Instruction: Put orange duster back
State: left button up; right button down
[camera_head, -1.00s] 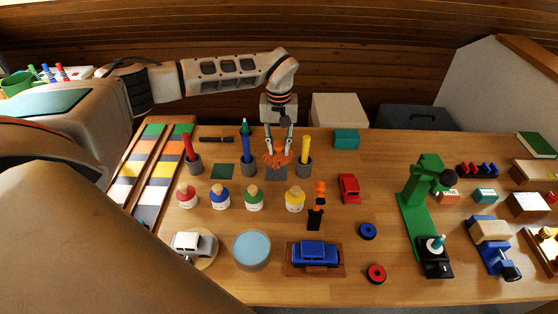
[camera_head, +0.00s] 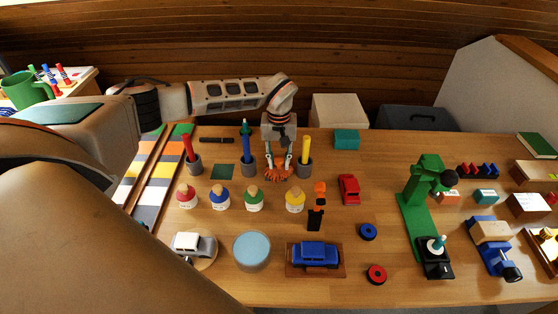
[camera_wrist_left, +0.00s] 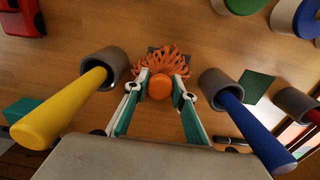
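The orange duster (camera_head: 278,174) has a fringed head and a round orange knob. In the left wrist view the duster (camera_wrist_left: 160,88) sits between the two fingers, knob towards the camera. My left gripper (camera_head: 279,165) points down with its fingers spread around the duster, tips at its fringe. A dark square pad (camera_wrist_left: 156,48) lies under it, mostly covered. Whether the duster touches the pad cannot be told. My right gripper is not in view.
Grey holders with a blue marker (camera_head: 248,148) and a yellow marker (camera_head: 305,150) stand close on either side of the duster. Several paint jars, such as the yellow one (camera_head: 294,201), stand in front. A green patch (camera_head: 222,171) lies to the left.

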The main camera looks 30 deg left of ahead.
aim_at(279, 159)
pick_arm(q)
jog(key=shift+o, duration=1)
jog(key=shift+r, duration=0.1)
notch_tip(279, 159, up, 12)
jog(key=shift+s, duration=0.1)
